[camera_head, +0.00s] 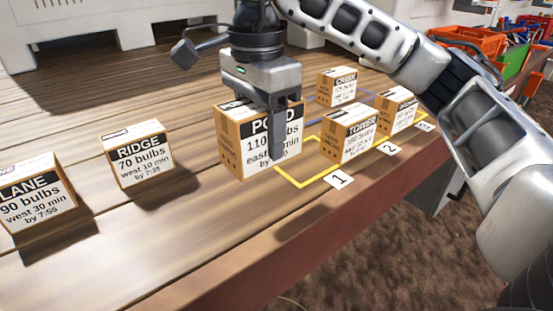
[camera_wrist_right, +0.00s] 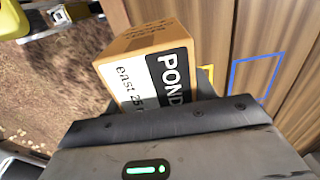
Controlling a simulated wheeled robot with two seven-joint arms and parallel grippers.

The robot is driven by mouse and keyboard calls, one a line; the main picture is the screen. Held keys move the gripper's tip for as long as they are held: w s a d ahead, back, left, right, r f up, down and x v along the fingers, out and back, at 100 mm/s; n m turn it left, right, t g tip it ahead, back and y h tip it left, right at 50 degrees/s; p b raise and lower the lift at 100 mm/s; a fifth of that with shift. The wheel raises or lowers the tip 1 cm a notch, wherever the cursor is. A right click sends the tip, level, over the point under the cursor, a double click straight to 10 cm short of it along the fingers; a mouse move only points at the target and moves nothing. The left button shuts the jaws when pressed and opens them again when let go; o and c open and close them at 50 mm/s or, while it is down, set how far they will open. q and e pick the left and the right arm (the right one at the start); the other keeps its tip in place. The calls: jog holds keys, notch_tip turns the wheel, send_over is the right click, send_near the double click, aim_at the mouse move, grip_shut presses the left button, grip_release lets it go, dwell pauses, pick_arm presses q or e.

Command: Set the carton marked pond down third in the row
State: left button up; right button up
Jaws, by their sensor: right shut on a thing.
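The pond carton (camera_head: 230,150) is brown with a black-and-white label, and its label also shows in the wrist view (camera_wrist_right: 172,75). My right gripper (camera_head: 276,130) is shut on it from above, one finger in front of the label. The carton is upright, just left of the yellow row outline (camera_head: 302,185); its height above the table is unclear. Number tags 1 (camera_head: 338,180), 2 (camera_head: 390,148) and 3 (camera_head: 425,127) run along the row. The tower carton (camera_head: 347,133) and another carton (camera_head: 397,110) stand in the row. My left gripper is out of view.
The ridge carton (camera_head: 138,155) and lane carton (camera_head: 35,195) stand at the left. The creek carton (camera_head: 340,87) stands behind the row, by a blue outline (camera_wrist_right: 255,75). The table's front edge (camera_head: 290,240) is near the row. Crates (camera_head: 470,45) sit at the back right.

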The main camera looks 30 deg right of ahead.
jog(key=d+f, duration=0.1)
jog(key=w+d+f, duration=0.1)
jog(key=d+f, duration=0.1)
jog(key=f, duration=0.1)
jog(key=shift+w+d+f, duration=0.1)
jog(key=shift+w+d, duration=0.1)
jog(key=shift+w, duration=0.1)
jog(key=shift+w+d+f+p, duration=0.15)
jog(key=shift+d+f+p, duration=0.15)
jog(key=shift+f, duration=0.15)
jog(key=f, duration=0.1)
jog(key=f+p, duration=0.1)
jog(key=f, duration=0.1)
jog(key=shift+w+d, duration=0.15)
jog(key=shift+d, duration=0.25)
jog(key=shift+f, duration=0.6)
jog(key=o, duration=0.9)
jog(key=shift+f, duration=0.1)
jog(key=o, duration=0.4)
jog(key=shift+a, duration=0.1)
